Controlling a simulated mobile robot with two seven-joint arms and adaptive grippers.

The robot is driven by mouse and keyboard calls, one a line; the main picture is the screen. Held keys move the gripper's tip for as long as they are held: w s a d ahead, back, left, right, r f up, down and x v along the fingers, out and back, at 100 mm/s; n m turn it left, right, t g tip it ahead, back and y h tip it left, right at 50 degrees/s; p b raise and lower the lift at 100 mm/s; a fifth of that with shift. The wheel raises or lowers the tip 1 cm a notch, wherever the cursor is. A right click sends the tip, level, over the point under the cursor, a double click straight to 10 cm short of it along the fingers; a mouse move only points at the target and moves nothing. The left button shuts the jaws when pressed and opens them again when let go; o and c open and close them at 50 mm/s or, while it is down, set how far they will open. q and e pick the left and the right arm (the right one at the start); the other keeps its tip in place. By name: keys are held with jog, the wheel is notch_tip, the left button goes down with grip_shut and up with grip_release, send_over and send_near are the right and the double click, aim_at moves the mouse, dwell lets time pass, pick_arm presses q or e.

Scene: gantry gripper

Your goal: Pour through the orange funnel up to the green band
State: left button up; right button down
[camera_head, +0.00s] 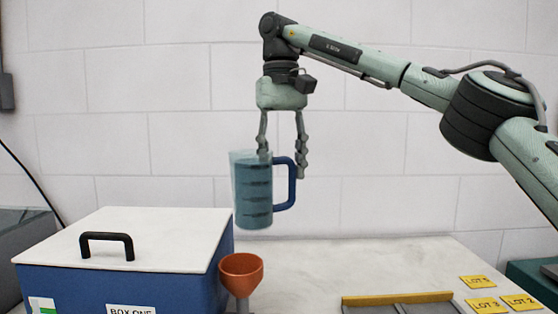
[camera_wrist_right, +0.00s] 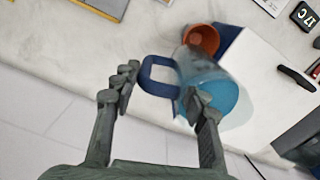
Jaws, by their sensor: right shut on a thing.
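A clear measuring jug (camera_head: 253,195) with dark level marks, blue liquid and a blue handle (camera_head: 291,183) hangs upright above the table. My right gripper (camera_head: 282,160) is shut on the jug at its handle side, one finger at the jug's rim and the other outside the handle. The wrist view shows my right gripper (camera_wrist_right: 160,97), the jug (camera_wrist_right: 215,90) and its handle (camera_wrist_right: 146,75). The orange funnel (camera_head: 241,272) stands below the jug, with a gap between. It also shows in the wrist view (camera_wrist_right: 203,41). What is under the funnel is mostly cut off. I see no green band there.
A blue box (camera_head: 160,291) with a white lid (camera_head: 165,237) and black handle (camera_head: 106,238) stands left of the funnel. A grey tray (camera_head: 400,309) with a yellow edge lies at the front right, near yellow lot cards (camera_head: 480,304). The table (camera_head: 330,257) behind is clear.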

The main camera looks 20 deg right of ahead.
jog(key=shift+s+f, duration=0.15)
jog(key=shift+f, duration=1.5)
jog(key=shift+w+d+r+t+h, duration=0.1)
jog(key=shift+r+t+h, duration=0.05)
jog(key=shift+t+h, duration=0.45)
jog(key=shift+w+d+r+t+h, duration=0.1)
jog(key=shift+t+h, duration=0.4)
jog(key=shift+h, duration=0.1)
jog(key=shift+a+r, duration=0.1)
jog(key=shift+r, duration=0.15)
jog(key=shift+h, duration=0.3)
